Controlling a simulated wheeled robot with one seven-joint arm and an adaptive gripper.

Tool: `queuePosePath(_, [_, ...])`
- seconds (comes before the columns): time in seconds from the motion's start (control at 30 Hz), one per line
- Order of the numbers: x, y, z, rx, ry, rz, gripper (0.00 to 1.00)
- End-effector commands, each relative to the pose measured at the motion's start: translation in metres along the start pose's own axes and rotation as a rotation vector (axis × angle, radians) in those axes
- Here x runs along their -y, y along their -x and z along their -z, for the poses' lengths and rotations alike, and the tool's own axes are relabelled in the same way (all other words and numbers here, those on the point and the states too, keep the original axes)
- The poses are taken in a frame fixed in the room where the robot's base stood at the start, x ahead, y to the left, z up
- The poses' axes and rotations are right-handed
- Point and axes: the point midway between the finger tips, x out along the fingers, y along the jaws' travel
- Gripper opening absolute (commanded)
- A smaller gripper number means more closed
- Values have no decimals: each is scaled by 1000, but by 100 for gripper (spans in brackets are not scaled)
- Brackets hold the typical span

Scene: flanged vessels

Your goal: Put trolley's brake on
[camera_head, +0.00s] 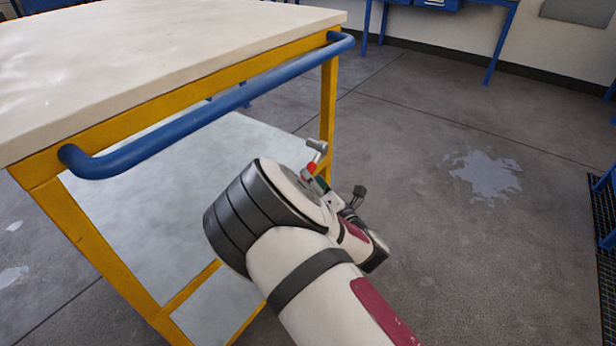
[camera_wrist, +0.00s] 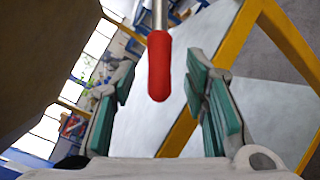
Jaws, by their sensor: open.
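The trolley (camera_head: 230,72) stands at the left in the head view, with a pale top, a yellow frame and a blue push handle (camera_head: 215,108). Its brake lever shows as a small red grip (camera_head: 311,168) with a grey metal end, close to the yellow right leg. In the wrist view the red grip (camera_wrist: 159,68) hangs from a metal rod between my two teal-padded fingers. My gripper (camera_head: 322,183) is open, with a gap on each side of the grip in the wrist view. My arm hides part of the leg and lower frame; I cannot tell how deep the grip sits between the fingers.
The trolley's yellow frame (camera_wrist: 290,40) runs close behind my fingers in the wrist view. A blue bench (camera_head: 440,6) stands along the back wall. A dark grating (camera_head: 606,235) lies at the right edge.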

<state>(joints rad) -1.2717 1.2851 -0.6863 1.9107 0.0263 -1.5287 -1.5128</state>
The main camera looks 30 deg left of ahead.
Motion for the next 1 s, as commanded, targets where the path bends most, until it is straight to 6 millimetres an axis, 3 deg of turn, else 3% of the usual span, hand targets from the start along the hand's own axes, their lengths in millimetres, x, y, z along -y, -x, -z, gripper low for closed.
queuePosePath(0.23, [0, -28, 0, 0, -1, -1, 41])
queuePosePath(0.6, [0, -33, 0, 0, -1, 1, 41])
queuePosePath(0.8, [0, -33, 0, 0, -1, 1, 0])
queuePosePath(1.0, [0, -33, 0, 0, 0, 0, 0])
